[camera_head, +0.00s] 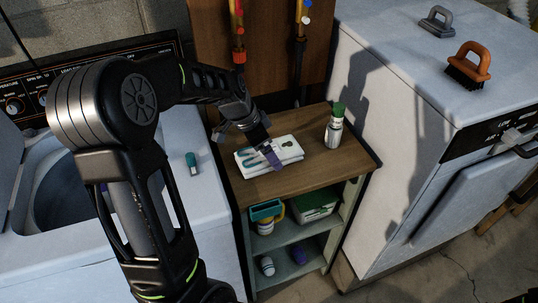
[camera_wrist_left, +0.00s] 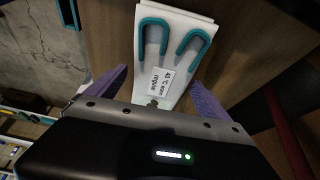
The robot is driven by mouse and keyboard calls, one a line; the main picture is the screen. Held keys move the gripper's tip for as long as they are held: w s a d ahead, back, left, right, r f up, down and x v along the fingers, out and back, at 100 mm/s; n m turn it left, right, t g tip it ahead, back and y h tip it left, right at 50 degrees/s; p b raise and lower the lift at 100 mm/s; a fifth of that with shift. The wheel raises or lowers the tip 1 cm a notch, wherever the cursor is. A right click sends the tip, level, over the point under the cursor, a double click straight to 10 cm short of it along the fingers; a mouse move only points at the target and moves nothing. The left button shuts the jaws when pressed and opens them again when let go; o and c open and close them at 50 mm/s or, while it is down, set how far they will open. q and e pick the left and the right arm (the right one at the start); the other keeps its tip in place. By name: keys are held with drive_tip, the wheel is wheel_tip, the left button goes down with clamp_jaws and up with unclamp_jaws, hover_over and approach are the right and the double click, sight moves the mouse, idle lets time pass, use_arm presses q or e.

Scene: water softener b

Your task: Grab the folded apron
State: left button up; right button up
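The folded apron (camera_head: 287,148) is a flat white bundle with teal straps. It lies on the wooden top of a small shelf unit in the head view. In the left wrist view the apron (camera_wrist_left: 178,20) shows teal loops and a white printed label. My left gripper (camera_head: 272,156) reaches over the apron from above and partly covers it. In the left wrist view its purple fingers (camera_wrist_left: 158,78) are spread apart, with the apron's label end between them in the picture. Whether they touch the cloth cannot be told. My right gripper is not in view.
A bottle with a green cap (camera_head: 335,126) stands right of the apron on the wooden top (camera_head: 262,188). Several items fill the shelves below. A washing machine (camera_head: 208,212) is at left; a white appliance (camera_head: 400,130) with brushes on top borders the right.

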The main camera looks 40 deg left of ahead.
use_arm(q)
drive_tip(key=c, duration=1.3)
wheel_tip(320, 180, up, 10)
drive_tip(key=b, duration=0.1)
idle(0.5)
